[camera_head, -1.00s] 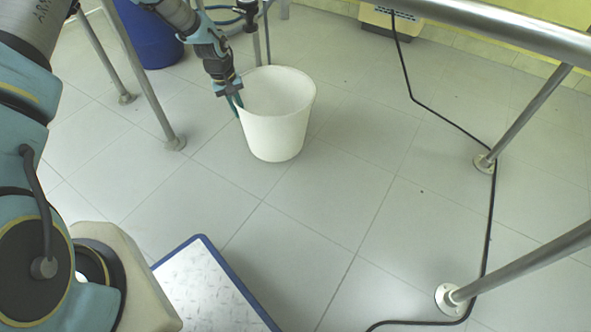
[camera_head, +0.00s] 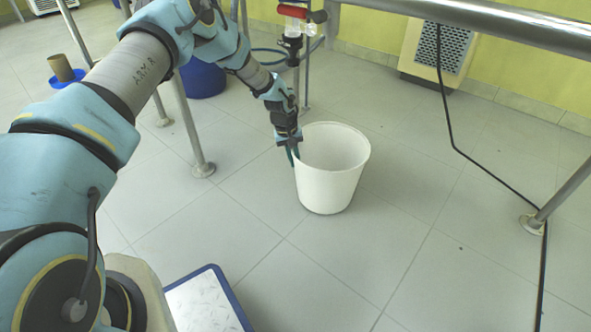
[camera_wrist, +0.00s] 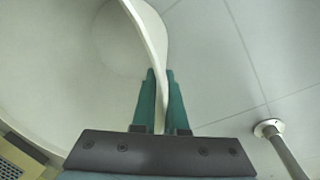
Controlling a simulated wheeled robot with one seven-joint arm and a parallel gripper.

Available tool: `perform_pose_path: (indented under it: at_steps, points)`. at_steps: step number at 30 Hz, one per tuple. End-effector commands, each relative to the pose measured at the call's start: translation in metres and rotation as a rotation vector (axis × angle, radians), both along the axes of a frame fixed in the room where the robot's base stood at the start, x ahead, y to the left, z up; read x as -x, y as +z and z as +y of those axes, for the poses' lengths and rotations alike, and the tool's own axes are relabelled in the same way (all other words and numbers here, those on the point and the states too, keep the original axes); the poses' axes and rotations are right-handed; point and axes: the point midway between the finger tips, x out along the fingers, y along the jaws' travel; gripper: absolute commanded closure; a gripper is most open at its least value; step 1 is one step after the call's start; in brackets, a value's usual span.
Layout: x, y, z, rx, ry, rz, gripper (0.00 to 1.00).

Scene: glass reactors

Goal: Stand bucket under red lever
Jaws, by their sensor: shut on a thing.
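The white bucket (camera_head: 328,180) is upright, on or just above the tiled floor; I cannot tell which. My gripper (camera_head: 292,153) is shut on its rim at the left side. In the wrist view, the two green fingers of my gripper (camera_wrist: 164,98) pinch the wall of the bucket (camera_wrist: 60,70), one inside and one outside. A red lever (camera_head: 293,11) shows at the top of the head view, above glass fittings (camera_head: 294,27) and a black valve part. The bucket stands in front of and a little right of the lever in the picture.
Metal frame legs stand at left (camera_head: 190,130) and right (camera_head: 555,200), with a rail (camera_head: 470,22) across the top. A black cable (camera_head: 480,175) lies along the right. Floor around the bucket is clear.

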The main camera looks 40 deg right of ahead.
Motion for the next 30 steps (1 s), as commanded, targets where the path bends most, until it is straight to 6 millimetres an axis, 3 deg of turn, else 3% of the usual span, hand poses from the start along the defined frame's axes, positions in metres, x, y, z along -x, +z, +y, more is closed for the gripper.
perform_pose_path:
  at_steps: [5, 17, 18, 24, 30]
  points:
    - [0.001, -0.027, 0.000, 0.000, 0.001, 0.001, 1.00]
    - [0.000, -0.031, 0.000, 0.001, 0.000, 0.000, 1.00]
    - [0.000, -0.030, 0.000, -0.001, 0.000, 0.000, 0.85]
    - [0.000, -0.030, 0.001, -0.001, 0.000, 0.000, 0.62]
    - [0.000, -0.030, 0.000, 0.000, 0.000, 0.001, 0.59]
